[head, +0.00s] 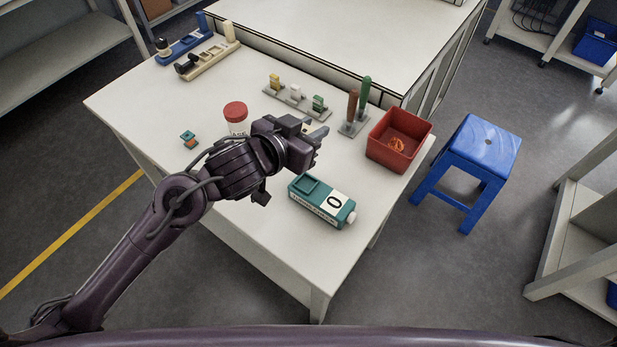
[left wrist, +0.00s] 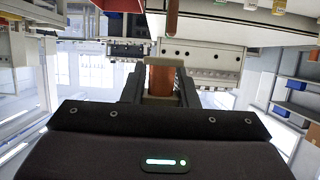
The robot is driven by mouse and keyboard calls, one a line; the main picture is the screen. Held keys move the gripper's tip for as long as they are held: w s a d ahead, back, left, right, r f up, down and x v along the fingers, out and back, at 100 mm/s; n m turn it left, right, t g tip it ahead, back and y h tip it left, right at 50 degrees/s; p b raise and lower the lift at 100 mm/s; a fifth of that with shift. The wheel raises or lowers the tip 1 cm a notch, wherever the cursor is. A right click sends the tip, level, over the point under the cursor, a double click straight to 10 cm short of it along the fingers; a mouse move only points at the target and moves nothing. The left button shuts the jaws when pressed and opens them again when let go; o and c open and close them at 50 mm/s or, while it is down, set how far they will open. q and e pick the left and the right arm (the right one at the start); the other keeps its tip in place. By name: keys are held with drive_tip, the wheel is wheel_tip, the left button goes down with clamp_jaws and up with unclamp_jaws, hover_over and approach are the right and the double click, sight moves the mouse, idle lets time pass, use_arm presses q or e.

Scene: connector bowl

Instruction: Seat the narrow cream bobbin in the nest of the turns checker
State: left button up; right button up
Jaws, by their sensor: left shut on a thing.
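The turns checker (head: 335,218) is a teal box at the table's front right, with a white panel reading 0, a pale knob and a square nest (head: 306,186) in its top at the left end. The nest looks empty. My left gripper (head: 318,131) is above the table, behind and apart from the checker. In the left wrist view it is shut on a bobbin (left wrist: 161,80) with a copper-coloured winding and pale, cream-like flanges, partly hidden by the fingers. My right gripper is not in view.
A teal and copper bobbin (head: 188,138) and a red-lidded jar (head: 235,112) stand left of my arm. Behind are a row of small holders (head: 296,95), two upright handles (head: 358,100) and a red bin (head: 399,140). Table around the checker is clear.

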sight(311, 180)
use_arm(q)
wheel_tip(311, 180, down, 14)
drive_tip(key=shift+w+d+f, duration=0.1)
drive_tip(key=shift+d, duration=0.05)
idle(0.4)
drive_tip(key=o, duration=0.9)
drive_tip(key=shift+f, duration=0.15)
drive_tip(key=shift+o, duration=0.2)
drive_tip(key=shift+r, duration=0.25)
drive_tip(key=shift+s+a, duration=0.25)
drive_tip(key=shift+s, duration=0.05)
drive_tip(key=b+v, duration=0.1)
drive_tip(key=v, duration=1)
drive_tip(key=shift+r, duration=0.2)
